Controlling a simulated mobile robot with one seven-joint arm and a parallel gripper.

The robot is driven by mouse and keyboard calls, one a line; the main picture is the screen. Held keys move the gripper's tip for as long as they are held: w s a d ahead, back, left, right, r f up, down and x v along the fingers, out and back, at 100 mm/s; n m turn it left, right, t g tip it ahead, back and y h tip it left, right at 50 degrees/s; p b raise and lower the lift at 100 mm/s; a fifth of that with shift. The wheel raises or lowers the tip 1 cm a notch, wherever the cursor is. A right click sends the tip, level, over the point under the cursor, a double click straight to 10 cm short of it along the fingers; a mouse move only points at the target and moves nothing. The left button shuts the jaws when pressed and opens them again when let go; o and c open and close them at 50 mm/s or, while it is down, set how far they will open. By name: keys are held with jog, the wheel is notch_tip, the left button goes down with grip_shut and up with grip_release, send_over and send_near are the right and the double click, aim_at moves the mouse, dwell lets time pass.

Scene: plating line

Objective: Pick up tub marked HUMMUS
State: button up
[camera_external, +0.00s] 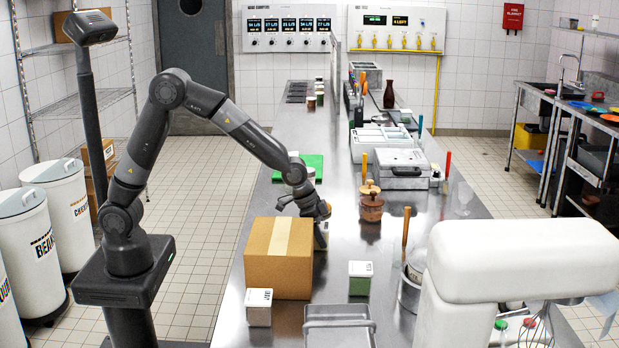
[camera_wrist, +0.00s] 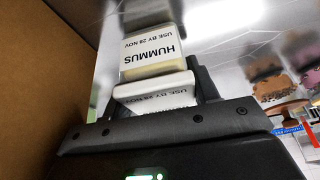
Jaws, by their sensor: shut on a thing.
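The tub marked HUMMUS (camera_wrist: 150,57) has a cream body and a white lid (camera_wrist: 153,91). In the wrist view its label reads upside down, and a second label on the lid is partly covered by my gripper. My gripper (camera_external: 318,217) is shut on this tub, with dark fingers on both sides of it. In the external view the tub (camera_external: 321,239) shows only partly beneath my gripper, right beside the cardboard box. I cannot tell whether its base touches the counter.
The cardboard box (camera_external: 278,258) stands close on the left. A green-bodied tub (camera_external: 359,284), a white tub (camera_external: 259,312) and a metal tray (camera_external: 339,309) are nearer the camera. Wooden-lidded pots (camera_external: 371,207) stand to the right. A white mixer (camera_external: 520,265) fills the front right.

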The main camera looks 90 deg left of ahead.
jog(key=c, duration=0.4)
jog(key=shift+c, duration=0.2)
jog(key=shift+r, duration=0.1)
